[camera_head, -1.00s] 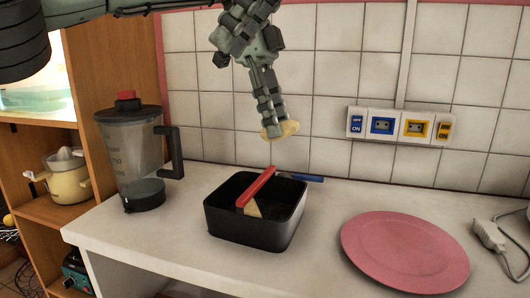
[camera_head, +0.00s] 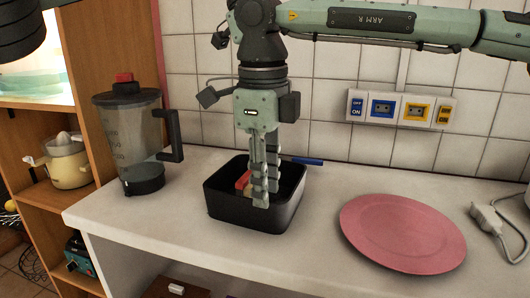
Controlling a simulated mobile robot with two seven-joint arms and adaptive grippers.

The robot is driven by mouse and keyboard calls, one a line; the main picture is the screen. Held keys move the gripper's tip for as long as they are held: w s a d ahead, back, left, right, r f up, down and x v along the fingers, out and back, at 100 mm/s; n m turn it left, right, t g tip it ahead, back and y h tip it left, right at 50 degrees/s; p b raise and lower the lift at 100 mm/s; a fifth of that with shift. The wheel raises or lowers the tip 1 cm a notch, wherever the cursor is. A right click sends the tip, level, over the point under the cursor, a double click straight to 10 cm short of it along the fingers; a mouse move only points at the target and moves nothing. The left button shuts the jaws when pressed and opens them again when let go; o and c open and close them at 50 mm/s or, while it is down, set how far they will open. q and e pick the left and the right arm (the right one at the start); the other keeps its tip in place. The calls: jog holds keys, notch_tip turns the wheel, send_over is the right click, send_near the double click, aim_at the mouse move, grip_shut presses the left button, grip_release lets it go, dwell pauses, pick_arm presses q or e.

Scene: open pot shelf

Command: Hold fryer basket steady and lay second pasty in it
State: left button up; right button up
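The black square fryer basket (camera_head: 228,207) stands on the white counter. My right gripper (camera_head: 262,203) points straight down into it, with its fingers near the front wall. A red bar (camera_head: 242,181) shows just left of the fingers, inside the basket. A small tan piece of pasty (camera_head: 248,190) shows beside the bar; the fingers hide the rest, so I cannot tell whether it is one pasty or two, or whether they grip it. A blue handle (camera_head: 307,161) sticks out at the back right of the basket. My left gripper is out of view.
A blender jug (camera_head: 130,140) stands left of the basket. A pink plate (camera_head: 402,232) lies to the right, with a white plug and cord (camera_head: 487,217) beyond it. Switches (camera_head: 400,107) are on the tiled wall. Counter between basket and plate is clear.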

jog(key=shift+w+f, duration=0.1)
jog(key=shift+f, duration=1.95)
jog(key=shift+c, duration=0.2)
grip_shut()
